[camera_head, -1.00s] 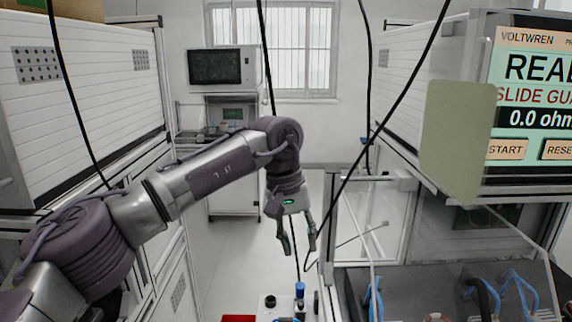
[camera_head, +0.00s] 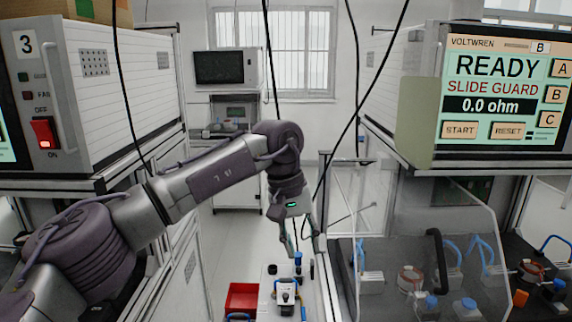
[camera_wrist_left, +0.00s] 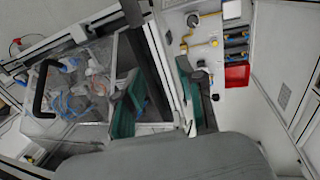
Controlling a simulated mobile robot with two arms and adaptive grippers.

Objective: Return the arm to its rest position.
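My left arm comes in from the left in the head view, bent at the elbow with its forearm hanging down. My left gripper (camera_head: 304,246) points downward over the aisle, its two fingers apart with nothing between them. In the left wrist view the two teal-padded fingers (camera_wrist_left: 158,100) also stand apart and empty. My right gripper is in neither view.
A tester screen (camera_head: 497,95) at right reads READY, SLIDE GUARD, 0.0 ohm. Below it, a clear guard (camera_head: 480,225) covers parts with blue leads. A white cart top (camera_head: 267,295) and red bin (camera_head: 241,297) lie below the gripper. A cabinet (camera_head: 95,100) stands left.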

